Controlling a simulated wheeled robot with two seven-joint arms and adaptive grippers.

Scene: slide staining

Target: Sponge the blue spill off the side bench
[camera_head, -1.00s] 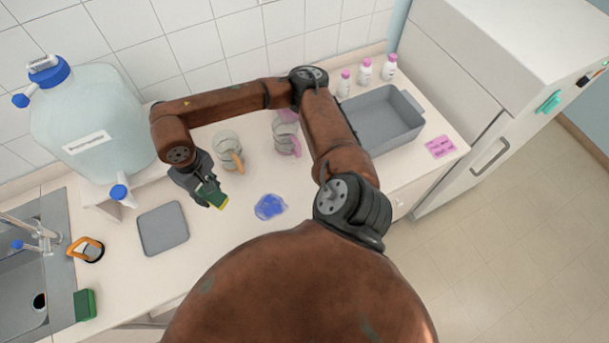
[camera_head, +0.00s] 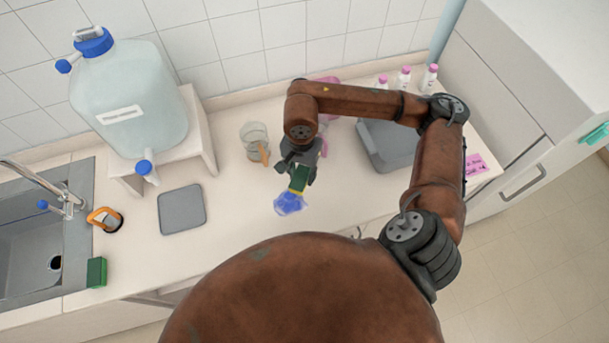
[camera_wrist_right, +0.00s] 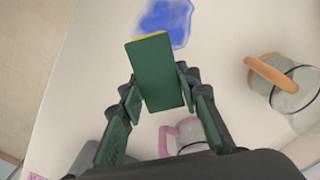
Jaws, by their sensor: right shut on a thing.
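My right gripper (camera_head: 299,170) is shut on a green sponge (camera_head: 299,180) with a yellow face. In the right wrist view the sponge (camera_wrist_right: 158,75) sits between the two fingers, its yellow edge pointing away from the wrist. The blue spill (camera_head: 289,204) lies on the pale bench top, right at the sponge's far edge. It also shows in the right wrist view (camera_wrist_right: 168,20), partly hidden behind the sponge. I cannot tell whether the sponge touches the spill. My left gripper is not in view.
A glass beaker (camera_head: 254,142) with an orange band and a pink-handled one (camera_wrist_right: 183,134) stand behind. A grey tray (camera_head: 390,150) is right, a grey mat (camera_head: 182,209) left. A large water carboy (camera_head: 130,105), sink (camera_head: 40,245) and second green sponge (camera_head: 96,272) are further left.

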